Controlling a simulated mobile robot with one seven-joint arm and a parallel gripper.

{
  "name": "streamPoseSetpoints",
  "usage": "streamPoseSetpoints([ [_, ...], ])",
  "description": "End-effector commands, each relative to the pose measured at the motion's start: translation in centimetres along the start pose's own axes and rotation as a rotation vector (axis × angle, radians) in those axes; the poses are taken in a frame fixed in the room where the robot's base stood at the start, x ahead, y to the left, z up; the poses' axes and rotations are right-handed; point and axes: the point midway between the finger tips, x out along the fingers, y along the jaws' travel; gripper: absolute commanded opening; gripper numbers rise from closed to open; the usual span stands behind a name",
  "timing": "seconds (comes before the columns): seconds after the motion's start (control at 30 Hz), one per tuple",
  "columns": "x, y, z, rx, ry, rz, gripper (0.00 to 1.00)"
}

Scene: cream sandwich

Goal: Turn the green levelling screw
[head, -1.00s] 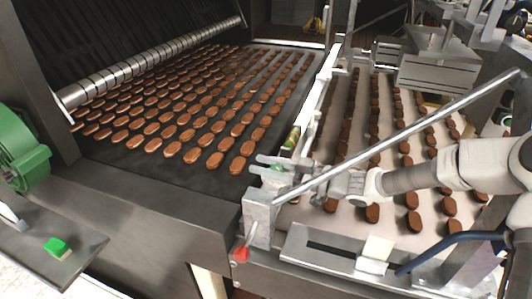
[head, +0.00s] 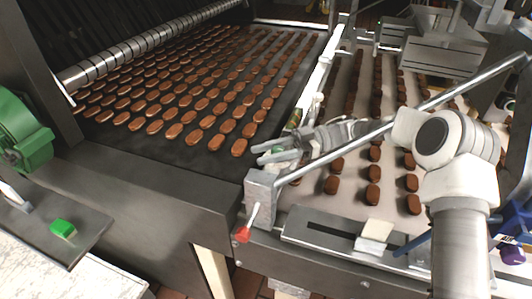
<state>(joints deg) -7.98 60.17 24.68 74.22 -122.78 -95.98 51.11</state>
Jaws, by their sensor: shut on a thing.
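The green levelling screw (head: 277,150) shows as a small green patch between the fingers of my gripper, above the grey block at the corner between the two conveyors. Most of it is hidden by the fingers. My gripper (head: 268,154) reaches in from the right, its fingers pointing left, and it is shut on the screw. The turn of the screw cannot be read at this size.
A long metal rod (head: 420,107) slopes up right from the grey block (head: 260,187), close to my gripper. A red-knobbed lever (head: 243,234) hangs below. Brown biscuits lie in rows on the dark belt (head: 165,172) and pale belt.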

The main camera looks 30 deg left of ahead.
Motion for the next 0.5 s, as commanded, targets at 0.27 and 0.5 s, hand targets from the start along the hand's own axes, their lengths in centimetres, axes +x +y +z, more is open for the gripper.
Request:
streamPoseSetpoints([
  [0.27,0.09,-0.2,0.3,0.004,-0.001,-0.045,0.0],
  [0.5,0.12,-0.24,0.3,0.005,0.0,-0.048,0.0],
])
